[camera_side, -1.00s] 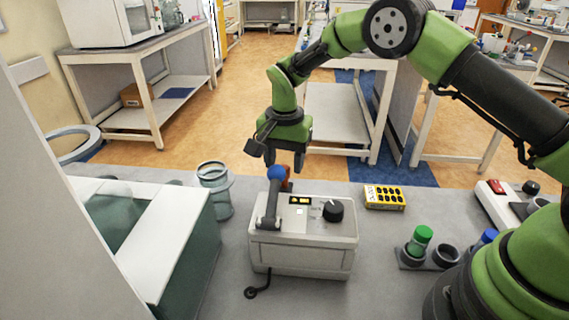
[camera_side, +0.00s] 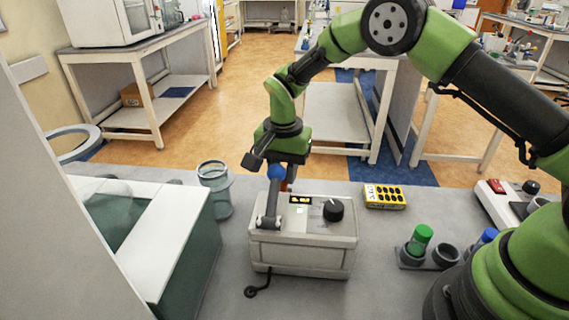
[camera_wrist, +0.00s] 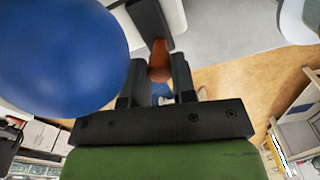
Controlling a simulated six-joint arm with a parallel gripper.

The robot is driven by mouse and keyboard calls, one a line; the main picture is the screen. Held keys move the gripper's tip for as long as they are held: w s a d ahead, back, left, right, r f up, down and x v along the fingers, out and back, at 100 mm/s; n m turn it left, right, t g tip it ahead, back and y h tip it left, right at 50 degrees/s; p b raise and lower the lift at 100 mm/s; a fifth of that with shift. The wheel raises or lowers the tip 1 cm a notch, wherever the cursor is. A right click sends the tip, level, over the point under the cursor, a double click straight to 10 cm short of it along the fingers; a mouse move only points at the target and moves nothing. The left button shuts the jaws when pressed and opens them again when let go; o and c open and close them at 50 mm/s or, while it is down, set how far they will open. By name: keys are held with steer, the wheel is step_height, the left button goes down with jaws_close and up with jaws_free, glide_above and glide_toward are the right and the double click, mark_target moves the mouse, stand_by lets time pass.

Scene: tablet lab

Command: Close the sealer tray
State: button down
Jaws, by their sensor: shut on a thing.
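The sealer (camera_side: 305,247) is a pale box on the grey bench in the side view. On top it has a black knob (camera_side: 333,210), a small yellow-lit display, and a grey lever (camera_side: 271,204) with a blue ball (camera_side: 276,171). An orange handle (camera_side: 284,186) shows behind the lever, mostly hidden. My gripper (camera_side: 287,175) points down at the sealer's far side. In the wrist view my gripper (camera_wrist: 158,66) is shut on the orange handle (camera_wrist: 159,60), beside a dark bar (camera_wrist: 150,22). The large blue ball (camera_wrist: 62,52) is close at left. The tray itself is not clearly visible.
A glass jar (camera_side: 215,188) stands left of the sealer, with a white-topped green box (camera_side: 170,245) nearer. A yellow case (camera_side: 384,196) lies to the right. A green-capped vial (camera_side: 420,240) stands in a holder at front right. A cable lies before the sealer.

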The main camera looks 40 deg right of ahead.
steer(key=shift+s+a, duration=0.65)
steer(key=c, duration=0.9)
jaws_free()
steer(key=shift+r, duration=0.25)
step_height(320, 180, up, 10)
steer(key=shift+f, duration=0.25)
